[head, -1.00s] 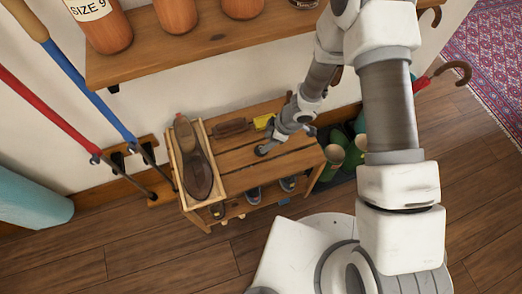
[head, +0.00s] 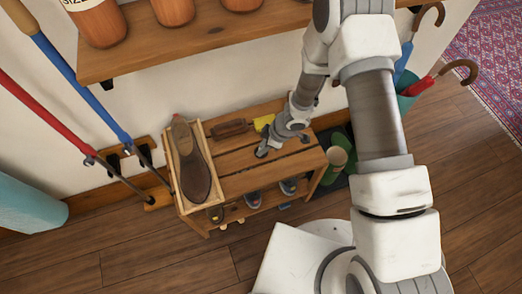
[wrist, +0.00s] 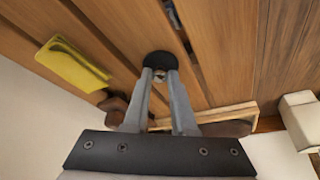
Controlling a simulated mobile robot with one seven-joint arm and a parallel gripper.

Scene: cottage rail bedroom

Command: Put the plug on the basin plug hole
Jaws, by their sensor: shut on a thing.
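My gripper (wrist: 161,76) is shut on a black round plug (wrist: 160,58), holding it by a small metal knob between the fingertips. The plug is at or just above the slatted wooden top of a low bench (head: 245,182); I cannot tell whether it touches. In the head view my gripper (head: 264,150) is small, over the middle of the bench, with the plug dark and hard to make out at its tip. No basin or plug hole shows in either view.
On the bench, a wooden tray (head: 222,198) holds a brown shoe (head: 191,165) to the left. A brush (head: 230,128) and a yellow cloth (head: 264,122) lie behind. A shelf (head: 190,48) with pots overhangs the back. Boots (head: 338,156) stand right of the bench.

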